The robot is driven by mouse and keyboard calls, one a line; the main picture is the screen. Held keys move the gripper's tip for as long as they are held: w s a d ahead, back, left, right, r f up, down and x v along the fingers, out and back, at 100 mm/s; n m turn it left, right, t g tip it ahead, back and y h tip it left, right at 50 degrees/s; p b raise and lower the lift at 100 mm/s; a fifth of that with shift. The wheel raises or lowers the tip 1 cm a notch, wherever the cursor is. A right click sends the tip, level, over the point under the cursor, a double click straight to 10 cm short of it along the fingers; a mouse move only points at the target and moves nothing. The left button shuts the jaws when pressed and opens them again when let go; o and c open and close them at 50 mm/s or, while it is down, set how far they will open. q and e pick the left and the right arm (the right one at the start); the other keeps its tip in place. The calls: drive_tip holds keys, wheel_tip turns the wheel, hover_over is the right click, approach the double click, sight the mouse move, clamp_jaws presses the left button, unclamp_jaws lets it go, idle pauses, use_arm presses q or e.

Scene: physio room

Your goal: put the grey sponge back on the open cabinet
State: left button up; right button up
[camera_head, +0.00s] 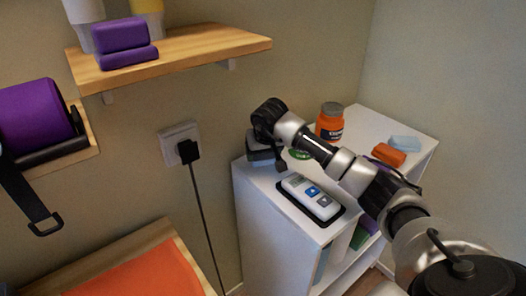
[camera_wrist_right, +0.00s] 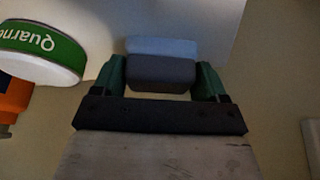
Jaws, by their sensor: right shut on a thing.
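The grey sponge (camera_wrist_right: 162,73) is a dark block between the green fingers of my right gripper (camera_wrist_right: 160,84) in the right wrist view. The gripper is shut on it. In the head view my right gripper (camera_head: 268,120) is over the back left corner of the white open cabinet (camera_head: 258,187), and the sponge (camera_head: 259,142) shows just below it. A pale blue block (camera_wrist_right: 162,46) lies right behind the sponge in the wrist view; I cannot tell whether they touch. My left gripper is not in view.
On the cabinet top are an orange jar (camera_head: 330,122), a white device (camera_head: 311,198), an orange block (camera_head: 388,155) and a light blue block (camera_head: 405,143). A round green-labelled item (camera_wrist_right: 42,50) is near the gripper. A wooden shelf (camera_head: 180,52) hangs at upper left.

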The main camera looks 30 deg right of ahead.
drive_tip(key=shift+f, duration=0.15)
drive_tip(key=o, duration=0.8)
drive_tip(key=v, duration=1.2)
